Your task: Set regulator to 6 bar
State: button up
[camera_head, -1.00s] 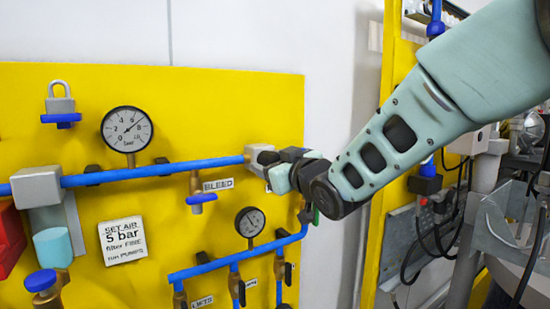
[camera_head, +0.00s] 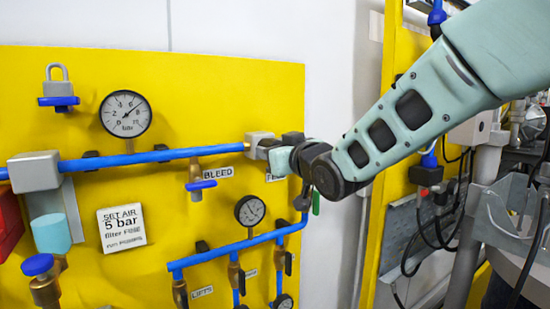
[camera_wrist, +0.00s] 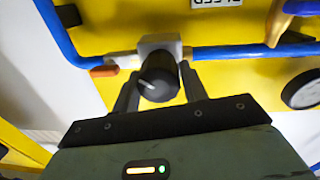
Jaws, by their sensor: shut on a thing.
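The regulator is a grey block (camera_head: 259,144) at the right end of the upper blue pipe. Its black knob (camera_wrist: 158,72) with a white pointer mark shows in the wrist view. My gripper (camera_wrist: 160,88) is shut on this knob, one finger on each side; in the head view my gripper (camera_head: 283,152) hides most of it. The large round gauge (camera_head: 126,114) stands above the pipe at the left. Its needle points to the upper right, roughly between 6 and 8; the exact reading is too small to tell. A sign (camera_head: 121,228) reads "SET AIR 5 bar", unlike the task's 6 bar.
A BLEED valve with a blue handle (camera_head: 201,184) hangs left of my gripper. A smaller gauge (camera_head: 250,210) and the lower blue pipe (camera_head: 235,246) sit below. A padlock (camera_head: 58,85) hangs at the upper left. Bare wall lies right of the yellow panel.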

jog(key=m+b, duration=0.2)
jog(key=b, duration=0.1)
jog(key=m+b, duration=0.3)
jog(key=shift+d+f+b, duration=0.2)
jog(key=shift+b, duration=0.15)
jog(key=m+b, duration=0.2)
jog(key=shift+m, duration=0.3)
jog(key=shift+r+m+b, duration=0.2)
jog(key=shift+m+b, duration=0.65)
jog(key=shift+m, duration=0.25)
jog(key=shift+g, duration=0.3)
jog(key=o, duration=1)
jog(key=shift+a, duration=0.1)
jog(key=shift+c, duration=0.2)
jog(key=f+b+v, duration=0.1)
jog(key=b+v, duration=0.2)
jog(key=v, duration=1.4)
jog(key=shift+r+b, duration=0.35)
jog(key=shift+b, duration=0.05)
